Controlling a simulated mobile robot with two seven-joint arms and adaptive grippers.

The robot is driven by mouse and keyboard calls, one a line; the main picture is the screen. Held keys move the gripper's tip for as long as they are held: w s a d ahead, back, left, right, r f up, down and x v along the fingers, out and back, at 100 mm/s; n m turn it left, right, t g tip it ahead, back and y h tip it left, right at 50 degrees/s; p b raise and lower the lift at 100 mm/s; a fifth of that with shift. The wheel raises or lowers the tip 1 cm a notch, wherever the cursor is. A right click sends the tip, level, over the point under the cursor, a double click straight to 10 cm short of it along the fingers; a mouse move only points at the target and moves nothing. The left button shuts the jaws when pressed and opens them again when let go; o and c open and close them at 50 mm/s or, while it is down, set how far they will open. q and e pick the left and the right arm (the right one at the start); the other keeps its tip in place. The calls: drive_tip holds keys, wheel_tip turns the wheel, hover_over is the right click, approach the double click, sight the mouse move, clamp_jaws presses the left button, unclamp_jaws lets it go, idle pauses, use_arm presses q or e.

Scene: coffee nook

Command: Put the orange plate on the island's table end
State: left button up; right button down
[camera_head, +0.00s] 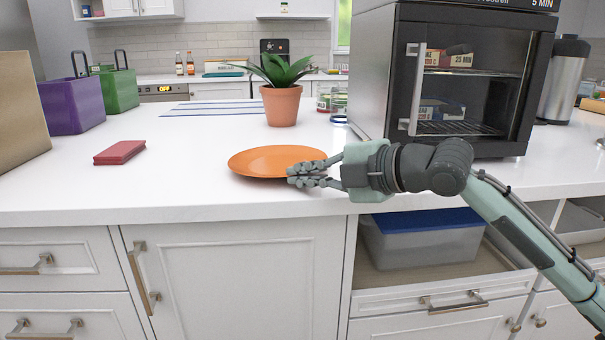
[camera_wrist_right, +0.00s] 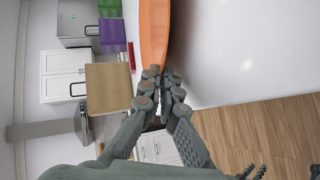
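The orange plate (camera_head: 262,161) is round and shallow, close above or on the white island top near its front edge; I cannot tell if its underside touches. My right gripper (camera_head: 306,174) comes in from the right at the plate's right rim. In the right wrist view the plate (camera_wrist_right: 154,32) shows edge-on, and its rim runs between the two fingers of the gripper (camera_wrist_right: 161,76), which are closed on it.
The white island top (camera_head: 190,185) holds a red box (camera_head: 119,152), a potted plant (camera_head: 281,103), purple (camera_head: 72,106) and green (camera_head: 119,90) bags, and a dark oven cabinet (camera_head: 455,80) close behind my right arm. Open counter lies left of the plate.

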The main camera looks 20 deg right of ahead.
drive_tip(key=c, duration=1.7)
unclamp_jaws()
drive_tip(key=shift+o, duration=0.3)
drive_tip(key=shift+f, duration=0.1)
